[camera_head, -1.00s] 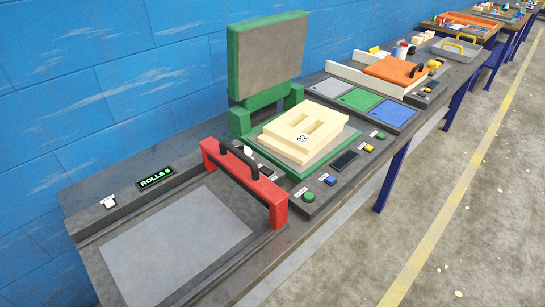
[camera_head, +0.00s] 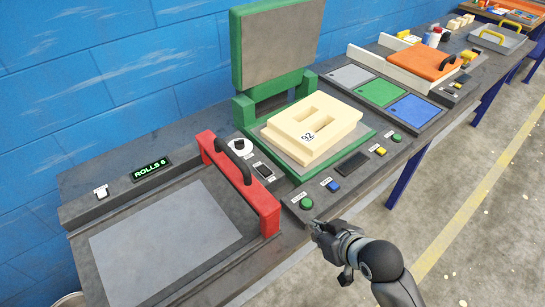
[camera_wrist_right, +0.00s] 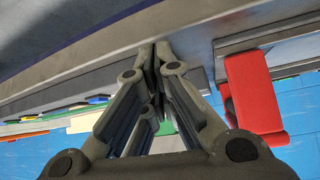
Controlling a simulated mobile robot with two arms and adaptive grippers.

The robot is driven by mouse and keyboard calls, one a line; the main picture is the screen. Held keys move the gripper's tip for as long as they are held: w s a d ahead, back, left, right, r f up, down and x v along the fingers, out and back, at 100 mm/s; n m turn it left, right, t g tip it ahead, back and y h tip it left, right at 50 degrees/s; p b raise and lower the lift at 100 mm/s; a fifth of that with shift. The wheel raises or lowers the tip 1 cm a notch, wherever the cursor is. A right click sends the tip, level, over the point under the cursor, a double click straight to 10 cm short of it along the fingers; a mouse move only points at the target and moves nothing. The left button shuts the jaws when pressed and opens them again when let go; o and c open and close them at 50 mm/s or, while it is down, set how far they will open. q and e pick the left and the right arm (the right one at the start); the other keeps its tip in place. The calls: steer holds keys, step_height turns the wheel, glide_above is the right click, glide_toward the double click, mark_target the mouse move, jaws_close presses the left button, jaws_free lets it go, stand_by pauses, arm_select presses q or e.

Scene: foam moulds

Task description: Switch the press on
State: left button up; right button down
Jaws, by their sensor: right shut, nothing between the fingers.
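The press (camera_head: 243,110) has a green frame with its grey-faced lid (camera_head: 275,45) raised. A cream foam mould (camera_head: 345,122) marked 92 lies on its bed. The front panel carries a green button (camera_head: 306,202), a blue button (camera_head: 333,186), a dark display (camera_head: 353,165), a yellow button (camera_head: 380,151) and another green button (camera_head: 397,137). A round dial (camera_head: 239,145) and a small dark panel (camera_head: 264,169) sit left of the bed. My right gripper (camera_head: 316,226) is shut and empty, just in front of the near green button; its fingers show in the wrist view (camera_wrist_right: 156,55).
A red bridge with a black handle (camera_head: 264,205) spans the roller station, whose display reads ROLLS 6 (camera_head: 152,173). It also stands right in the wrist view (camera_wrist_right: 254,92). Grey, green and blue lids (camera_head: 382,92) and an orange board (camera_head: 420,61) lie beyond. Floor is clear in front.

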arm_select(q)
steer(key=shift+w+d, duration=0.15)
steer(key=shift+w, duration=0.2)
arm_select(e)
steer(key=w+a+r+n+t+y, duration=0.2)
steer(key=w+a+r+y, duration=0.2)
steer(key=w+r, duration=0.6)
step_height(320, 180, up, 2)
steer(key=shift+w+a+r+n+t, duration=0.2)
steer(key=shift+a+n+t, duration=0.15)
steer(key=shift+a, duration=0.65)
steer(key=p, duration=0.1)
glide_above(264, 170)
steer(key=s+d, duration=0.2)
steer(key=f, duration=0.3)
steer(key=shift+w+a+f, duration=0.2)
steer(key=shift+w+f, duration=0.05)
steer(key=f, duration=0.3)
steer(key=shift+s+d+f+p, duration=0.15)
steer(key=shift+s+f+p, duration=0.05)
steer(key=shift+p, duration=0.1)
arm_select(q)
steer(key=shift+d+r, duration=0.1)
steer(key=shift+r, duration=0.65)
arm_select(e)
steer(key=shift+f, duration=0.35)
steer(key=shift+f, duration=0.15)
